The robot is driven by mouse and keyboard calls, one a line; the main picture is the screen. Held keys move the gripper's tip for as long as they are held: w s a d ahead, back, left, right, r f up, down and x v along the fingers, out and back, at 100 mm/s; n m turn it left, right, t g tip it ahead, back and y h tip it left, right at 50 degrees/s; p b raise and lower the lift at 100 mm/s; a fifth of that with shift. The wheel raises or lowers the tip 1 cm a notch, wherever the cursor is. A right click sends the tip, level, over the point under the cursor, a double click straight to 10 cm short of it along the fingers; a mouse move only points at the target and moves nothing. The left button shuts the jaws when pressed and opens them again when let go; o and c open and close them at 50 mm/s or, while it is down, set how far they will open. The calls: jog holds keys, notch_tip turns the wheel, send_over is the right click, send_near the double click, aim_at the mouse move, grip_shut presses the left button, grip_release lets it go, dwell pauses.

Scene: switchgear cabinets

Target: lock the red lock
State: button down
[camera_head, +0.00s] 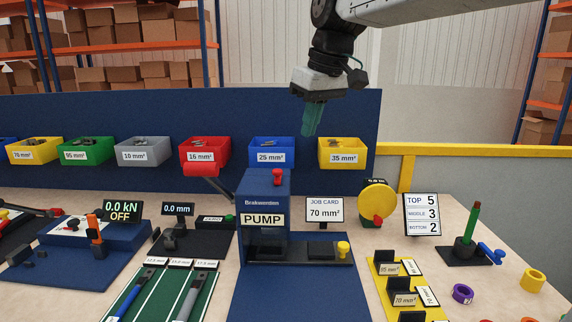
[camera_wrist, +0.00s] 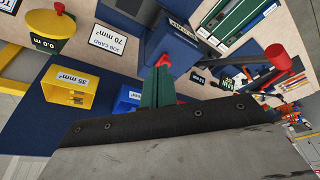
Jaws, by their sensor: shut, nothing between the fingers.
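Nothing in view can be told for sure as a red lock. A small red knob (camera_head: 277,176) stands on top of the blue PUMP unit (camera_head: 265,190); in the wrist view a red piece (camera_wrist: 164,60) shows just beyond my fingertips. In the wrist view a red round-ended lever (camera_wrist: 277,57) is at the right. My gripper (camera_head: 310,132) has green fingers, shut and empty, pointing down above the blue and yellow bins' level. The fingers also show in the wrist view (camera_wrist: 157,80).
Blue (camera_head: 271,152), yellow (camera_head: 342,153) and red (camera_head: 204,147) bins hang on the blue back panel (camera_head: 250,110). A job card (camera_head: 324,209), a yellow round gauge (camera_head: 376,202) and a post with blue tap (camera_head: 469,240) stand on the crowded bench. Air around my gripper is clear.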

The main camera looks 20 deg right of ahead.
jog(key=shift+f, duration=0.15)
send_over(280, 184)
jog(key=s+d, duration=0.1)
jog(key=s, duration=0.1)
notch_tip(280, 184, down, 10)
jog(key=shift+w+f, duration=0.1)
jog(key=shift+w, duration=0.05)
jog(key=shift+a, duration=0.15)
